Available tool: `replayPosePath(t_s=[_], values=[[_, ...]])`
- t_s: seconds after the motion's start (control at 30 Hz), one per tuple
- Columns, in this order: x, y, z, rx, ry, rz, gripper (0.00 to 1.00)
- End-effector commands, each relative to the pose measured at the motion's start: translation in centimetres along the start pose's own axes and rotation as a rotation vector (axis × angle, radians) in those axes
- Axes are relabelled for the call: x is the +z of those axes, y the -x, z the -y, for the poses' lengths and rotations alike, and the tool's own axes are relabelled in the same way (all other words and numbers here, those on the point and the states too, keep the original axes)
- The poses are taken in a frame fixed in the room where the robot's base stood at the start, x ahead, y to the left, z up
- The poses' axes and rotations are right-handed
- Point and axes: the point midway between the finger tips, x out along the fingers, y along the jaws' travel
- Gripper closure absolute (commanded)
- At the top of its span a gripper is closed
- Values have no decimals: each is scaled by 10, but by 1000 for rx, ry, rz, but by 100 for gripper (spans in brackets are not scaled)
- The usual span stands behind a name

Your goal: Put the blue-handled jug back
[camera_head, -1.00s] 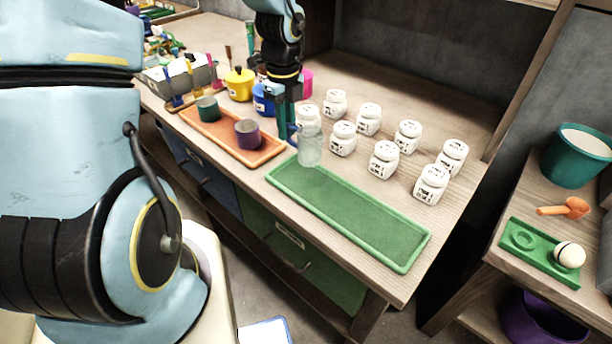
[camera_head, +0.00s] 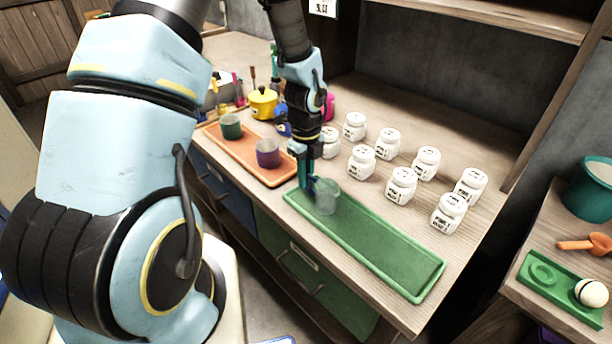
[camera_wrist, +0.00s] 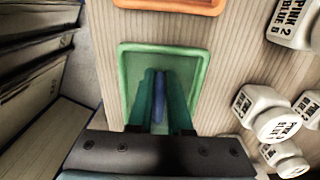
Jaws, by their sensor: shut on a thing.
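The jug (camera_head: 327,197) is clear, with a blue handle. It shows upright over the left end of the green tray (camera_head: 400,270) in the head view; I cannot tell whether it touches the tray. My gripper (camera_head: 307,183) points down at the jug's left side, shut on the handle. In the wrist view, the blue handle (camera_wrist: 159,98) lies between the two teal fingers of my gripper (camera_wrist: 158,88), with the green tray (camera_wrist: 124,75) behind them. The jug's body is hidden there.
Several white labelled jars (camera_head: 401,184) stand behind the tray. An orange tray (camera_head: 284,180) with a green cup (camera_head: 231,126) and a purple cup (camera_head: 268,153) lies to the left. A yellow pot (camera_head: 262,104) stands farther back. The tray's right part is empty.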

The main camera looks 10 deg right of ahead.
Motion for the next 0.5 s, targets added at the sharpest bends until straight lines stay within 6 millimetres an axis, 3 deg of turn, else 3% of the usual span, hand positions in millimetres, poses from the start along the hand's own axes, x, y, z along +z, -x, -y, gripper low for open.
replayPosePath(t_s=[0.07, 0.1, 0.33, 0.5], values=[[0, -3, 0, 0, 0, 0, 100], [0, -3, 0, 0, 0, 0, 81], [0, -2, 0, 0, 0, 0, 55], [0, -2, 0, 0, 0, 0, 53]])
